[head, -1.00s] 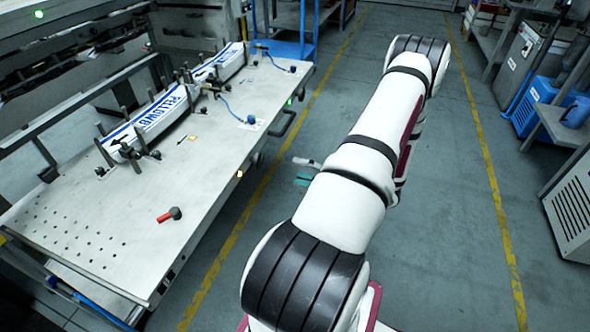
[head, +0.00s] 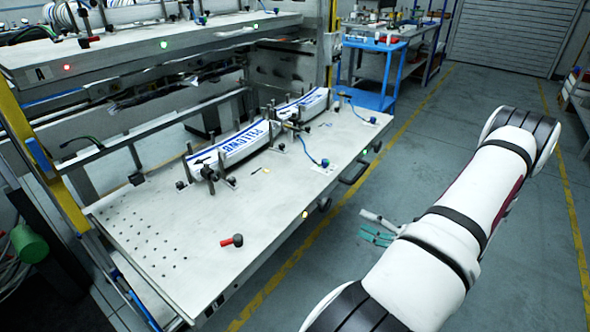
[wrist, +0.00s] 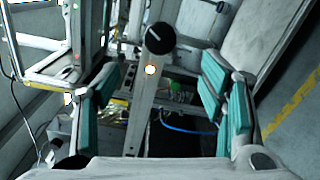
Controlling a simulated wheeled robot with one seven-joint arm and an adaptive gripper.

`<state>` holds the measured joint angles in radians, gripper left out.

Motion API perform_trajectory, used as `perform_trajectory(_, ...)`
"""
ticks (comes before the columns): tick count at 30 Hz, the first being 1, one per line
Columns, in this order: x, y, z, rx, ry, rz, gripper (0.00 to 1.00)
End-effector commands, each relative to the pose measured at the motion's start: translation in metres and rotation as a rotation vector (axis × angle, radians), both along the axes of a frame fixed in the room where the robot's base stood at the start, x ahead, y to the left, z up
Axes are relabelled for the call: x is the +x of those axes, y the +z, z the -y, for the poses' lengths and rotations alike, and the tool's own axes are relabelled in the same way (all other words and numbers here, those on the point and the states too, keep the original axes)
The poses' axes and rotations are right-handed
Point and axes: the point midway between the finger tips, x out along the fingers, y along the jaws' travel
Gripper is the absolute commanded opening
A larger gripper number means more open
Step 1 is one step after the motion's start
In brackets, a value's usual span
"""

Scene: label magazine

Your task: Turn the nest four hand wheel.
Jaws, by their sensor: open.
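A black round hand wheel (head: 324,204) sits on the front edge of the workbench, beside a small yellow light (head: 304,214). My gripper (wrist: 160,82) is open and empty, with teal finger pads on both sides of the picture. The wheel lies beyond the fingertips, between them in the picture, and apart from them. In the head view, my gripper (head: 376,235) is over the aisle floor, right of the wheel.
The workbench (head: 150,225) bears long white labelled strips (head: 243,144) between black posts, and a red-handled black knob (head: 232,241). A shelf marked A (head: 60,72) overhangs its back. A blue cart (head: 372,98) stands beyond. The aisle floor (head: 430,130) is clear.

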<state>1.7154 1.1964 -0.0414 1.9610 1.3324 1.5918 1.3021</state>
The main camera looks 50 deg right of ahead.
Motion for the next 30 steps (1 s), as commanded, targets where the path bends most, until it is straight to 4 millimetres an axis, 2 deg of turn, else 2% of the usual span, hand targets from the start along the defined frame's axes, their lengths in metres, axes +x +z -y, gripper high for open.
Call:
perform_trajectory(5,0.002,-0.006,0.004,-0.264,-0.009,0.055,0.64)
perform_trajectory(12,-0.006,-0.004,0.007,-0.832,-0.003,0.112,0.64)
perform_trajectory(18,-0.013,-0.001,0.006,-1.147,0.015,0.117,0.64)
perform_trajectory(24,-0.01,0.001,0.005,-1.223,0.023,0.119,0.64)
perform_trajectory(30,0.019,0.001,0.001,-1.22,0.024,0.121,0.64)
